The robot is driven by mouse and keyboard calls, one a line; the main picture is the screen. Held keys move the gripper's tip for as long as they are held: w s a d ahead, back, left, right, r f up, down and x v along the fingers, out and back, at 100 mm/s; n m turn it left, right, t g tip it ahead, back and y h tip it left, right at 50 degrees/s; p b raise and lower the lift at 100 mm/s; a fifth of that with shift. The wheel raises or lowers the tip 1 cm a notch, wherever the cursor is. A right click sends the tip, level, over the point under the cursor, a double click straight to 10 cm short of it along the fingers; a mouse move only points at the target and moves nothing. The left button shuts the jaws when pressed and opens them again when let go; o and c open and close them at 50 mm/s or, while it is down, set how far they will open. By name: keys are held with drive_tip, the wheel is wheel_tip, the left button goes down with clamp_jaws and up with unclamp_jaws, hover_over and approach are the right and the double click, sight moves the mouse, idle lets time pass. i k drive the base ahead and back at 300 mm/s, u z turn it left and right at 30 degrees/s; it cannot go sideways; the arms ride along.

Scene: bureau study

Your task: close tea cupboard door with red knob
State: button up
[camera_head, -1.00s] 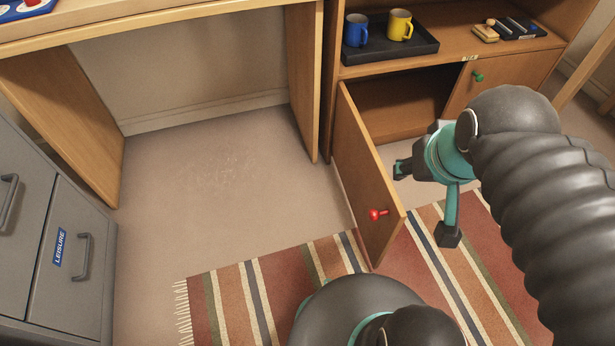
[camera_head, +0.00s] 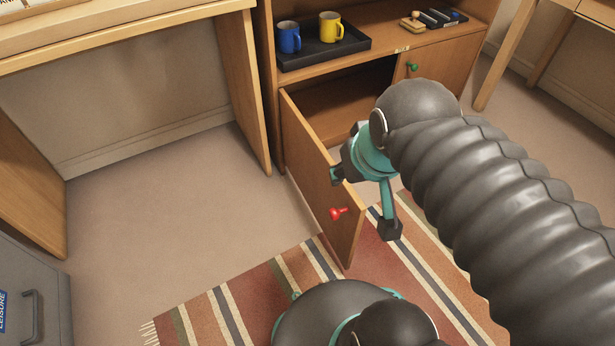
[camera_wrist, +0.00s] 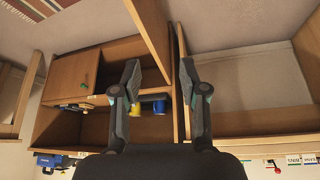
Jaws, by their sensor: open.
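The tea cupboard door (camera_head: 312,160) stands wide open, swung out from the left side of the cupboard (camera_head: 275,45). Its red knob (camera_head: 338,213) is on the face turned left, near the free edge. My gripper (camera_head: 337,175) is open at the door's upper edge, above the knob, and partly hides the door. In the wrist view the door (camera_wrist: 148,25) appears as a wooden panel running between the two spread fingers of my gripper (camera_wrist: 160,68). Whether a finger touches it I cannot tell. The knob does not show in the wrist view.
A black tray (camera_head: 360,46) with a blue mug (camera_head: 289,37) and a yellow mug (camera_head: 330,27) sits on the cupboard. A shut door with a green knob (camera_head: 412,67) is to the right. A striped rug (camera_head: 255,290) lies below; bare floor is left of the door.

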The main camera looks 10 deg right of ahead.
sight(340, 211)
drive_tip(key=k, duration=1)
drive_tip(key=z, duration=1.05)
drive_tip(key=i, duration=0.95)
drive_tip(key=u, duration=0.5)
